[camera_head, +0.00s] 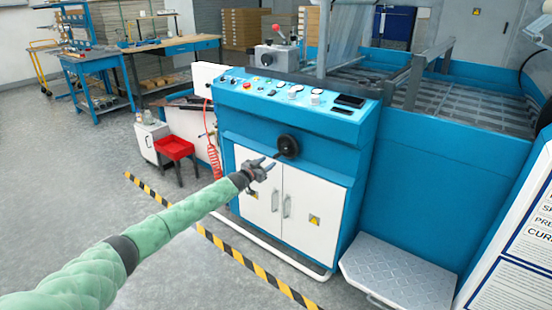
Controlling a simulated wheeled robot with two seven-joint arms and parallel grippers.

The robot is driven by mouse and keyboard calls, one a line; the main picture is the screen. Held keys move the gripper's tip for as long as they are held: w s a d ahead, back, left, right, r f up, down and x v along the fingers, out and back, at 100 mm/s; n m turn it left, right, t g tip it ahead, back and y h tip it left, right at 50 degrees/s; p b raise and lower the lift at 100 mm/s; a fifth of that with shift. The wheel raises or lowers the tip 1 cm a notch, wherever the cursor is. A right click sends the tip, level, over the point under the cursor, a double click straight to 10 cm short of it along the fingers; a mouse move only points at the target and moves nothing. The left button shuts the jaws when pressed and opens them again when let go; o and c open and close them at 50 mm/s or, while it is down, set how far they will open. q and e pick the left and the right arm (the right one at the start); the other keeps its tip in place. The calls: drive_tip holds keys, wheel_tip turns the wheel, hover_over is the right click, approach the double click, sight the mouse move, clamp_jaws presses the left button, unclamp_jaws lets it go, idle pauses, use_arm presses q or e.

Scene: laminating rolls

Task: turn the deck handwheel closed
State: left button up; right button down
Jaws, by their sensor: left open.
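A black handwheel (287,146) sits on the front of the blue laminating machine (345,161), above its white cabinet doors. My left arm comes in from the lower left in a green sleeve. My left gripper (268,163) is open and empty. In the picture its fingertips are just below and left of the handwheel, pointing toward it. I cannot tell how far apart they are in depth. My right gripper is not in view.
The sloped control panel (290,95) has knobs and buttons. A metal step (398,272) stands at the machine's lower right. Black-yellow floor tape (222,247) runs in front. A red stool (175,148) and a blue workbench (95,70) stand left. A sign board (520,235) stands right.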

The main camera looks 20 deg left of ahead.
sight(274, 158)
use_arm(q)
drive_tip(key=shift+x, duration=3.25)
drive_tip(key=shift+d, duration=0.1)
clamp_jaws()
drive_tip(key=shift+b, duration=0.3)
